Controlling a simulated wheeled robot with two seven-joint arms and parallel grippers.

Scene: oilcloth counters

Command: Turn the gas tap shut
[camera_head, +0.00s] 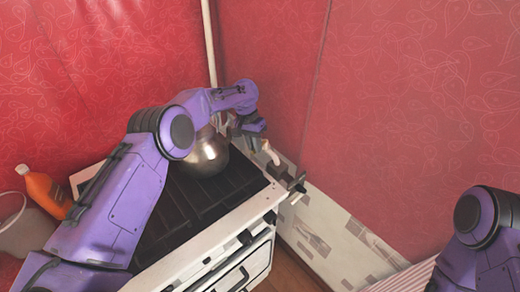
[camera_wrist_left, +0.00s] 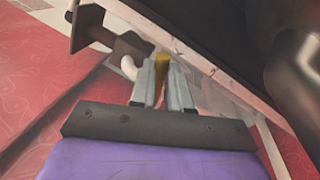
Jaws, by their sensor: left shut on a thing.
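The gas tap's yellow handle (camera_wrist_left: 161,65) shows as a small patch between my left fingertips in the left wrist view. My left gripper (camera_wrist_left: 163,86) is shut on it, and the fingers cover most of it. In the head view my left arm reaches over the stove (camera_head: 215,200), and the left gripper (camera_head: 252,128) points down beyond the pot at the stove's far right side. The tap cannot be made out there. A pale curved pipe (camera_head: 270,152) shows just beside the gripper. My right gripper is out of view; only part of the right arm shows.
A round metal pot (camera_head: 208,156) stands on the stove, close beside my left forearm. A dark bracket (camera_head: 296,188) sticks out at the stove's right edge. A white upright pipe (camera_head: 208,42) runs up the red wall. An orange bottle (camera_head: 44,188) stands left of the stove.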

